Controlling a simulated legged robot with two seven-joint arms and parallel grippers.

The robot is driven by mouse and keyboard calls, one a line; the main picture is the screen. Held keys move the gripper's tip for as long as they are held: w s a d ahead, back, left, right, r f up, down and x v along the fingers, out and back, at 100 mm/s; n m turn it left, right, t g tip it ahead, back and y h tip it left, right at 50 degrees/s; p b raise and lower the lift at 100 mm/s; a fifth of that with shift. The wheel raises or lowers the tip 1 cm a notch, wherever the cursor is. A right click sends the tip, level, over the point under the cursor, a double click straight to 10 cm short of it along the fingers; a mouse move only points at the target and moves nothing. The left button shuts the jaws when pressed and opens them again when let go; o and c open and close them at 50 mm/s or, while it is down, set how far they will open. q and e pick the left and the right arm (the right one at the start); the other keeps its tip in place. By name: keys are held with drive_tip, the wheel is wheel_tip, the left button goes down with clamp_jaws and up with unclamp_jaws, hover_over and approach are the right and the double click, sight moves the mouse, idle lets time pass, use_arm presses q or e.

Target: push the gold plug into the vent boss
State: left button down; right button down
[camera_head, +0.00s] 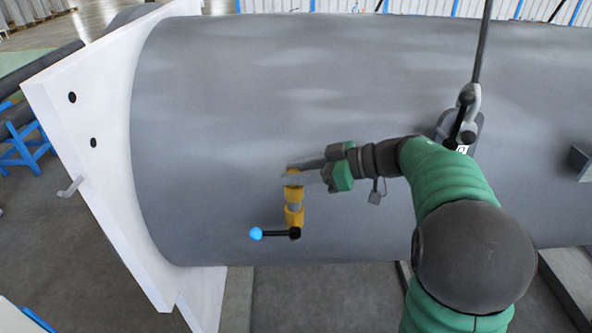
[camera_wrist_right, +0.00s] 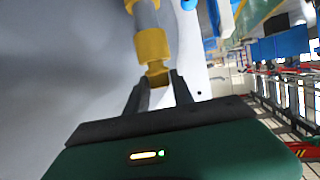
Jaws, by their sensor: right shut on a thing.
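My right gripper (camera_head: 292,175) reaches in from the right over the grey shell and is shut on the gold plug. The gold plug (camera_wrist_right: 157,72) shows between the two fingertips in the right wrist view, partly hidden by them. It lines up with a gold-and-grey fitting (camera_head: 294,216), which appears to be the vent boss and also shows in the right wrist view (camera_wrist_right: 152,44). Plug and fitting look to be touching; how deep the plug sits cannot be told. My left gripper is not in view.
A black lever with a blue ball end (camera_head: 256,234) sticks out left below the fitting. The large grey shell (camera_head: 230,110) fills the middle, with a white flange plate (camera_head: 90,150) at its left. A lifting shackle (camera_head: 468,110) hangs right of the gripper.

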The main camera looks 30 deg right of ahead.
drive_tip(key=shift+f, duration=0.45)
drive_tip(key=c, duration=1)
unclamp_jaws()
drive_tip(key=shift+s+d+r+b, duration=0.1)
drive_tip(key=shift+s+d+b, duration=0.1)
drive_tip(key=shift+b, duration=0.15)
drive_tip(key=b+v, duration=0.5)
drive_tip(key=v, duration=1.1)
drive_tip(key=shift+d, duration=0.2)
drive_tip(key=shift+a+r, duration=0.1)
